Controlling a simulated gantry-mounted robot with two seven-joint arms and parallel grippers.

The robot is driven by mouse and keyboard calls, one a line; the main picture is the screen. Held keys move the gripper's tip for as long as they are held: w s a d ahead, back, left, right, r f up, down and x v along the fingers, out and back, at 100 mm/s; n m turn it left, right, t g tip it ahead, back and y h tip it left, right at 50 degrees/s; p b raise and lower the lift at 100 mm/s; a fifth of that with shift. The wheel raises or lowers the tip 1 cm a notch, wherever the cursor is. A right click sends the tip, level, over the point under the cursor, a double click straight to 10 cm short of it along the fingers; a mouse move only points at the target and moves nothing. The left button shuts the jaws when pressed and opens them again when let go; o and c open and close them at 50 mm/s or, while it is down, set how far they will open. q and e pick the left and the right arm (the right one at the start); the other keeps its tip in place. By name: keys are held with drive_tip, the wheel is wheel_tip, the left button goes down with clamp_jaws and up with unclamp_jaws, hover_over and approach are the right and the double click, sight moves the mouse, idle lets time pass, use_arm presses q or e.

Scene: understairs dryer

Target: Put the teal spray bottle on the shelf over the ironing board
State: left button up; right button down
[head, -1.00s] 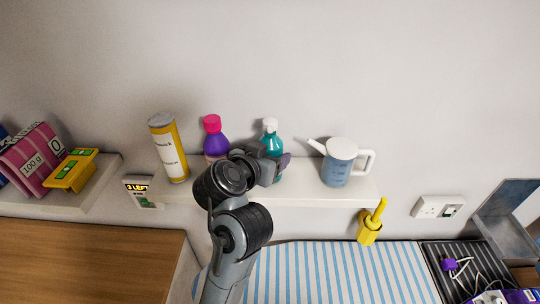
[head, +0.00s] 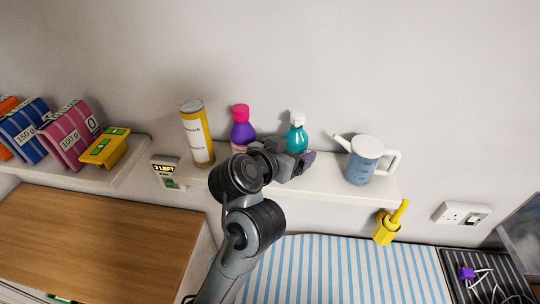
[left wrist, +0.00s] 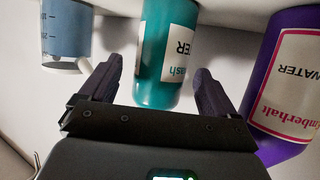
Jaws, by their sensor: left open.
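The teal bottle (head: 297,136) with a white top stands upright over the wall shelf (head: 325,184), between the purple bottle and the watering can. My left gripper (head: 300,158) is in front of its lower part and hides its base there. In the left wrist view, the teal bottle (left wrist: 165,50) shows between the two spread fingers of my left gripper (left wrist: 157,80), with gaps at the sides. I cannot tell whether its base touches the shelf. The striped ironing board (head: 340,270) lies below the shelf. My right gripper is not in view.
The purple bottle (head: 242,135) with a pink cap is close on the left, and the blue-grey watering can (head: 362,165) is on the right. A yellow canister (head: 197,135) stands further left.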

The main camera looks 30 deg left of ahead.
use_arm(q)
drive_tip(key=shift+p+v, duration=2)
drive_tip(key=shift+v, duration=2.7)
drive_tip(key=s+a+f+g, duration=0.1)
drive_tip(key=s+f+g, duration=0.4)
drive_tip(key=s+f, duration=0.6)
drive_tip(key=s+a+f+g+y, duration=0.1)
drive_tip(key=s+f+g, duration=0.3)
drive_tip(key=s+f, duration=0.8)
wheel_tip(320, 180, down, 9)
drive_tip(key=shift+a+r+m+g, duration=0.1)
drive_tip(key=shift+a+m+g, duration=0.25)
drive_tip(key=shift+a, duration=0.2)
